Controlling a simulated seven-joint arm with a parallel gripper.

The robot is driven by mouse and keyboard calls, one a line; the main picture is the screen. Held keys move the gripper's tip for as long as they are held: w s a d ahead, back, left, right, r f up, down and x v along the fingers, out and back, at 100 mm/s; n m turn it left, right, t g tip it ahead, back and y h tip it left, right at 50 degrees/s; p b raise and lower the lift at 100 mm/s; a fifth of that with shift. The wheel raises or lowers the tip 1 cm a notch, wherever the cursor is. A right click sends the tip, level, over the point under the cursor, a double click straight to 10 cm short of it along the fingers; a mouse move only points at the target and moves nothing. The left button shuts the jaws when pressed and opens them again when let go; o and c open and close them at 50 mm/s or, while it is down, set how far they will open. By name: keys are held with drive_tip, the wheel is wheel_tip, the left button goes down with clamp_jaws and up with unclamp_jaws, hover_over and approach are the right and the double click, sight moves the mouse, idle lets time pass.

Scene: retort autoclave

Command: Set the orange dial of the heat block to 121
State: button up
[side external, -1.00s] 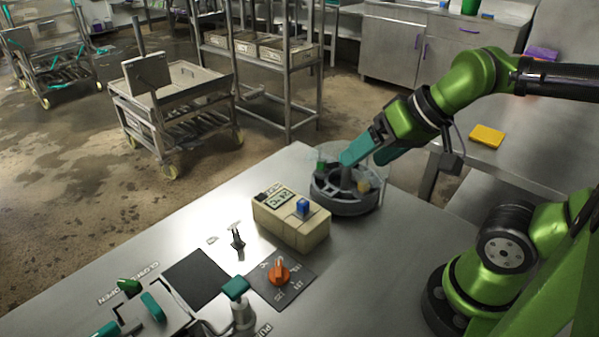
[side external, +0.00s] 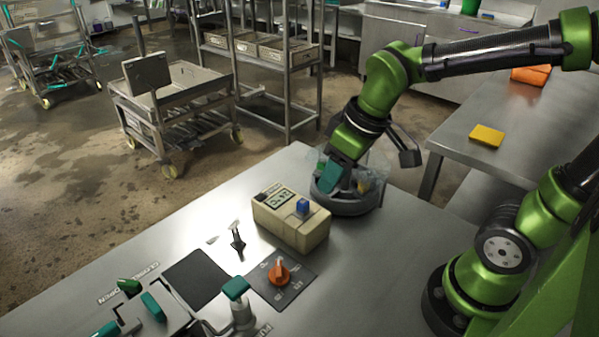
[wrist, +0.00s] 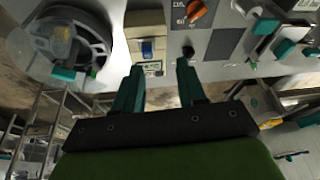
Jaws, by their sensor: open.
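The orange dial (side external: 279,272) sits on a dark square plate (side external: 297,290) with printed marks, near the front of the metal table. The marks are too small to read. The dial also shows at the top of the wrist view (wrist: 197,10). A beige block with a small display and a blue part (side external: 290,220) stands behind the dial; it shows in the wrist view too (wrist: 148,48). My gripper (side external: 335,185) is at the round dark tray, well behind the dial. In the wrist view its teal fingers (wrist: 158,75) are apart with nothing between them.
The round dark tray with clear walls (side external: 345,205) stands at the table's back corner. A small black lever (side external: 237,240), a dark flat pad (side external: 198,278) and teal-handled fittings (side external: 236,288) lie left of the dial. A yellow block (side external: 487,135) lies on the other table.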

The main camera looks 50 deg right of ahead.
sight(278, 265)
drive_tip(key=w+a+f+n+g+h, duration=0.1)
drive_tip(key=w+a+n+g, duration=0.3)
drive_tip(key=n, duration=0.9)
drive_tip(key=w+a+f+n, duration=0.1)
drive_tip(key=a+n, duration=0.5)
drive_tip(key=n, duration=0.6)
wheel_tip(278, 265, down, 17)
drive_tip(key=shift+f, duration=0.1)
clamp_jaws()
